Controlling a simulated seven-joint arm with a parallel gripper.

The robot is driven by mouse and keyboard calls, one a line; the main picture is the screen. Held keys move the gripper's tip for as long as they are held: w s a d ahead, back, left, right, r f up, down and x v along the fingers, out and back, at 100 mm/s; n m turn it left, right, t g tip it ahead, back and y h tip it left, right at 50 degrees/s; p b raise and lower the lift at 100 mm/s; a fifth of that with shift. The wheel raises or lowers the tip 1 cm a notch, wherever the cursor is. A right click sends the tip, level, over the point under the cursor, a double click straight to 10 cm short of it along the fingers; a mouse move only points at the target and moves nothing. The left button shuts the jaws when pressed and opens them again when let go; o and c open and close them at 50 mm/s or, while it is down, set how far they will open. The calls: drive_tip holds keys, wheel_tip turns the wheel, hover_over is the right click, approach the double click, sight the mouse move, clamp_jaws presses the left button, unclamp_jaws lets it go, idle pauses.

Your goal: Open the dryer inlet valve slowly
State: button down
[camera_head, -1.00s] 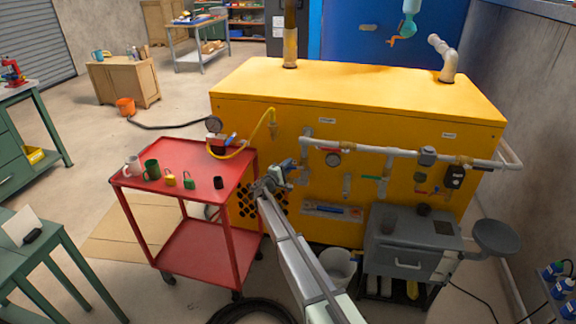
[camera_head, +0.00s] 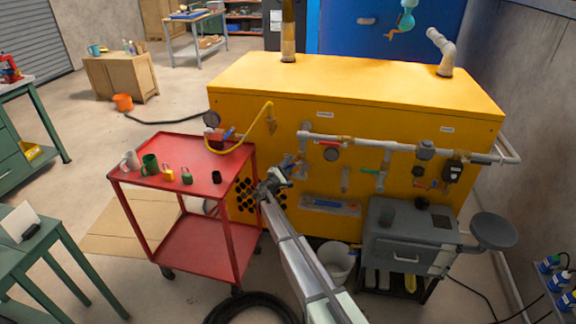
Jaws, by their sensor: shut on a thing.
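My gripper (camera_head: 284,174) is at the front of the yellow machine (camera_head: 350,88), below the left end of its grey pipe. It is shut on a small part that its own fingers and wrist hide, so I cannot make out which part. A pale fitting (camera_head: 291,162) shows just behind the fingertips. A green handle (camera_head: 372,171) and another red handle (camera_head: 420,186) sit lower right. The labels are too small to read, so I cannot tell which is the dryer inlet valve.
A red cart (camera_head: 190,137) with mugs and padlocks stands close on the left.

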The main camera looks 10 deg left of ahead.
drive_tip(key=c, duration=1.1)
unclamp_jaws()
drive_tip(key=shift+o, duration=0.2)
drive_tip(key=shift+s, duration=0.15)
drive_tip(key=v, duration=1.3)
drive_tip(key=shift+s, duration=0.25)
drive_tip(key=shift+a, duration=0.1)
